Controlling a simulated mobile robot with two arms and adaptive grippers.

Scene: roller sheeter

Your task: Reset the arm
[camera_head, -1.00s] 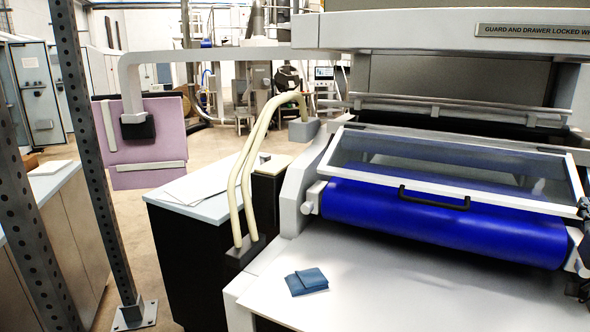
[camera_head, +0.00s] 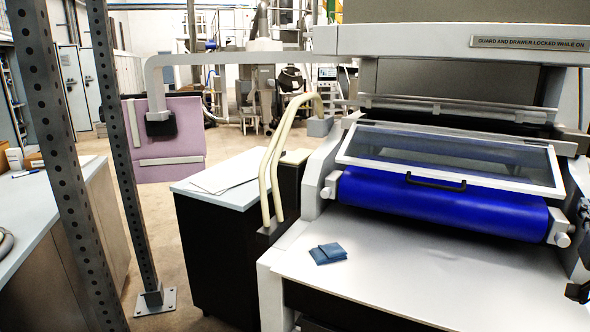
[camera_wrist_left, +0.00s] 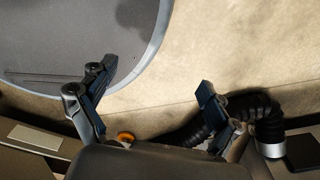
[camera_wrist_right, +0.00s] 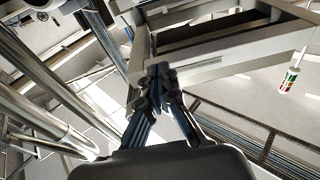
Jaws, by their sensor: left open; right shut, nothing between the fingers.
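My left gripper (camera_wrist_left: 154,84) shows in the left wrist view, with its two dark fingers wide apart and nothing between them. Beige floor and a grey round-edged shape lie beyond it. My right gripper (camera_wrist_right: 158,74) shows in the right wrist view, with its fingers together and empty, in front of a pale metal frame (camera_wrist_right: 200,68). In the head view, dark parts reach in at the right edge; I cannot tell whether they are my right gripper. The left gripper does not show there.
The roller sheeter has a blue roller (camera_head: 440,210) under a clear guard (camera_head: 450,155). A folded blue cloth (camera_head: 328,253) lies on its white table (camera_head: 400,275). A perforated post (camera_head: 65,150) stands at left. A ribbed black hose (camera_wrist_left: 255,108) runs near my left gripper.

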